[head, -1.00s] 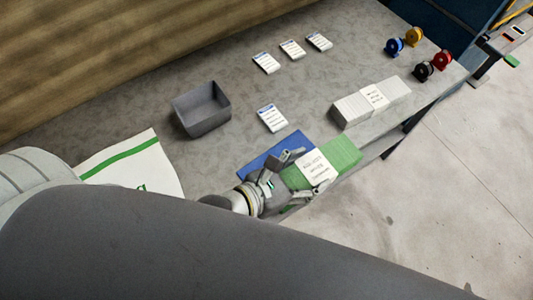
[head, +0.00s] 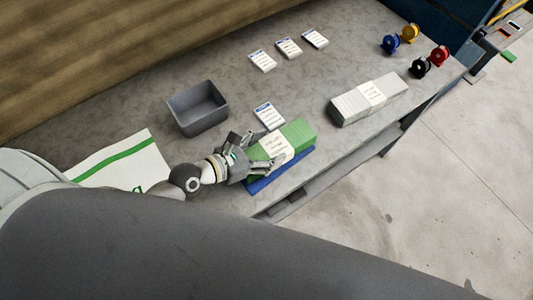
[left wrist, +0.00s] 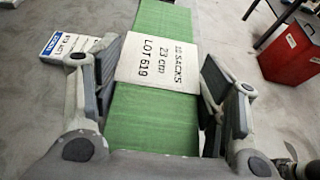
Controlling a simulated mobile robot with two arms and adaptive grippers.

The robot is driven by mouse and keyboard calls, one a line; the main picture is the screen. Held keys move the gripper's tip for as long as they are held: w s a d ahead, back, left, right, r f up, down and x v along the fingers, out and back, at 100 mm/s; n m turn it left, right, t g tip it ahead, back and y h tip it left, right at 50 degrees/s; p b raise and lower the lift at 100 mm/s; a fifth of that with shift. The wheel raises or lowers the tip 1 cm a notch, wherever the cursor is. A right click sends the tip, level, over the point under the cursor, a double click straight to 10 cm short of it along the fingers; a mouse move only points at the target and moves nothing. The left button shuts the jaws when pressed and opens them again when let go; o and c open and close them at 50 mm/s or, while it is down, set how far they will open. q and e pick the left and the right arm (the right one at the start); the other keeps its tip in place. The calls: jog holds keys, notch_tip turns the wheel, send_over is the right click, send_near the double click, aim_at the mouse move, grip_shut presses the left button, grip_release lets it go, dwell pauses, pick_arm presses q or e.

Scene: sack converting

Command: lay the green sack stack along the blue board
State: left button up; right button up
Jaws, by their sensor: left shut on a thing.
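The green sack stack (head: 298,132) has a white paper band marked "LOT 619". It also shows in the left wrist view (left wrist: 155,125), between the two fingers. My left gripper (head: 254,153) is shut on the stack near its band; its fingers also show in the wrist view (left wrist: 165,68). The blue board (head: 282,174) shows as a strip along the stack's near side, roughly parallel to it. The stack covers the rest of the board. I cannot tell whether the stack touches the board or hangs just above it. My right gripper is not in view.
A grey bin (head: 198,108) stands behind the gripper. A white card (head: 268,116) lies close behind the stack. A white sack stack (head: 368,101) is to the right, with several coloured spools beyond. A green-striped white sack (head: 125,162) lies left. A red container (left wrist: 290,55) shows in the wrist view.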

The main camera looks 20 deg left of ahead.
pick_arm(q)
notch_tip(320, 180, down, 3)
jog(key=shift+r, duration=0.15)
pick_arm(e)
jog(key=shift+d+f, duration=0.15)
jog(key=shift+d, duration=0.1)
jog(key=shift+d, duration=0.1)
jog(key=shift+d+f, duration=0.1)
pick_arm(q)
jog(key=o, duration=1.3)
jog(key=shift+f, duration=0.2)
jog(key=shift+o, duration=0.2)
jog(key=shift+r, duration=0.15)
jog(key=b+v, duration=0.2)
jog(key=v, duration=1)
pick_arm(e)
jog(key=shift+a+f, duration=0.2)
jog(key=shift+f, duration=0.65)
